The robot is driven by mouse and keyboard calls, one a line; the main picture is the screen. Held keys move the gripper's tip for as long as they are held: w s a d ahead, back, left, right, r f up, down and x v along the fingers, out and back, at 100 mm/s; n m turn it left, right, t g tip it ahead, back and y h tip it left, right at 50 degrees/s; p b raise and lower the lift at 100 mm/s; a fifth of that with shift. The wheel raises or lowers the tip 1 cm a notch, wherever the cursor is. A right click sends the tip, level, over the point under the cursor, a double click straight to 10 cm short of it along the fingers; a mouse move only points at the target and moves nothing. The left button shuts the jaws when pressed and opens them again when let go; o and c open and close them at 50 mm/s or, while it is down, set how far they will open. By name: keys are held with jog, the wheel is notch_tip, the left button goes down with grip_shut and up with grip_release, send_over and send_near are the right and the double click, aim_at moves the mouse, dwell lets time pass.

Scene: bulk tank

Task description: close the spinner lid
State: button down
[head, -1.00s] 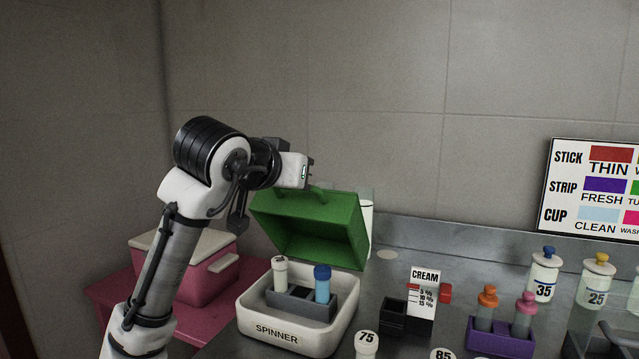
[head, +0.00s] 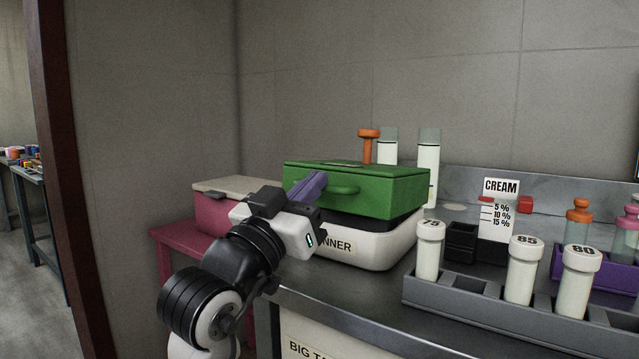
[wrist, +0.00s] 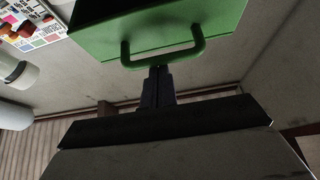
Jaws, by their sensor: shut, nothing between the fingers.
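The spinner's green lid (head: 395,192) lies down over its white base (head: 375,250), nearly level. A dark band shows between lid and base at the right; I cannot tell whether it is a gap or shadow. The green handle (head: 344,188) is on the lid's front face and shows in the wrist view (wrist: 165,61). My gripper (head: 316,178) is shut and empty, at the lid's front just left of the handle. In the wrist view my fingertips (wrist: 158,70) are close by the handle; contact is unclear. The tubes inside the spinner are hidden.
A pink box (head: 215,212) stands left on a pink stand. A grey rack (head: 470,298) with numbered white tubes stands front right, near a cream card (head: 499,210). White cylinders (head: 428,165) and an orange-topped item (head: 368,145) stand behind the spinner.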

jog(key=shift+s+a+f+b, duration=0.1)
jog(key=shift+s+f+b, duration=0.1)
jog(key=shift+f+b, duration=0.5)
jog(key=shift+s+a+f+b, duration=0.15)
jog(key=shift+f+b, duration=0.1)
jog(key=shift+f, duration=0.7)
jog(key=shift+d+f, duration=0.1)
jog(key=shift+d, duration=0.05)
